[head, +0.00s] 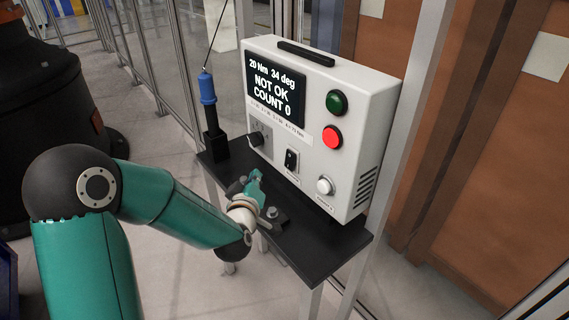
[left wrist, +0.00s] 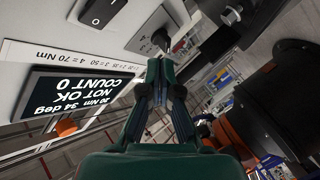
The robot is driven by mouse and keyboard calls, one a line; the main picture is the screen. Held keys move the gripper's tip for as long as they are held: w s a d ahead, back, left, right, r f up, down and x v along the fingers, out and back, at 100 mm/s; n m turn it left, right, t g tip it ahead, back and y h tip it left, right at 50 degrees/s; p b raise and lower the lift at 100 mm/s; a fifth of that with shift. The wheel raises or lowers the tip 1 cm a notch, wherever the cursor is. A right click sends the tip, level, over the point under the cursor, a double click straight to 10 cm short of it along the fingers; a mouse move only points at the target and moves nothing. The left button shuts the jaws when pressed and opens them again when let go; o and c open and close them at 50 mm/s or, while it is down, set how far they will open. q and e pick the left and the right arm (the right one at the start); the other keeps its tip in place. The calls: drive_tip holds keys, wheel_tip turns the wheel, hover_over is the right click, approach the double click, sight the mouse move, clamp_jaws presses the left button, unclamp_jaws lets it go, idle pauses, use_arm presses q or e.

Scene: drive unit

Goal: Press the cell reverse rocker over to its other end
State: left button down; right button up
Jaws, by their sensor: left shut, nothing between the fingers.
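A black rocker switch (head: 291,160) sits low on the front of a white control box (head: 318,160). The rocker also shows upside down at the top of the left wrist view (left wrist: 103,12), with a small white mark on it. Its label is too small to read. My left gripper (head: 256,176) is shut and empty, in front of the box, below and left of the rocker and apart from it. Its closed green fingers also show in the left wrist view (left wrist: 160,65). My right gripper is in neither view.
A blue-handled tool (head: 207,90) stands left. A small fixture (head: 272,213) is on the black shelf (head: 318,252).

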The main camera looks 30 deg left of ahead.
sight(290, 160)
use_arm(q)
drive_tip(key=w+d+f, duration=0.1)
drive_tip(key=w+d, duration=0.1)
drive_tip(key=w, duration=0.4)
drive_tip(key=shift+w+d+p, duration=0.3)
drive_tip(key=shift+w+d, duration=0.05)
drive_tip(key=shift+d, duration=0.05)
drive_tip(key=shift+f, duration=0.1)
idle(0.9)
drive_tip(key=shift+w+d+b, duration=0.2)
drive_tip(key=shift+b, duration=0.2)
drive_tip(key=shift+w+d, duration=0.1)
drive_tip(key=shift+w, duration=0.25)
idle(0.7)
drive_tip(key=shift+s+f+b, duration=0.1)
drive_tip(key=shift+b, duration=0.2)
